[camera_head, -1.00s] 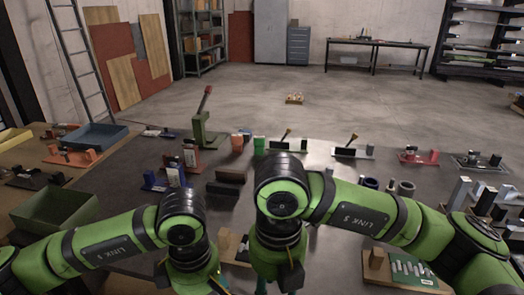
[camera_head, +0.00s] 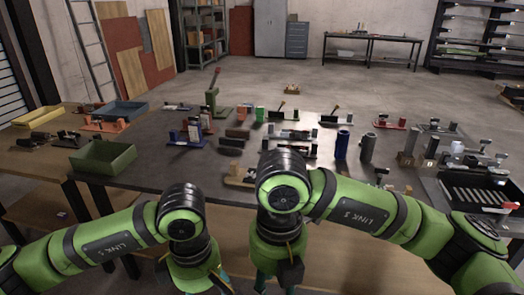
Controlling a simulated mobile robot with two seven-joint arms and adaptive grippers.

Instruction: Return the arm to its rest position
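My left arm (camera_head: 108,240) and my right arm (camera_head: 350,205) are both bent in front of me, with their forearms hanging down near the bottom middle. My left gripper (camera_head: 205,287) and my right gripper (camera_head: 276,287) are at the lower edge of the head view, in front of the near table edge. Their fingertips are mostly cut off or hidden by my own links, so their opening and anything between the fingers cannot be made out.
A dark table (camera_head: 160,170) spans the middle, crowded with small fixtures. A green bin (camera_head: 103,168) and a blue tray (camera_head: 124,116) stand at left. A black slotted tray (camera_head: 470,200) lies at right. Open concrete floor (camera_head: 240,85) lies beyond.

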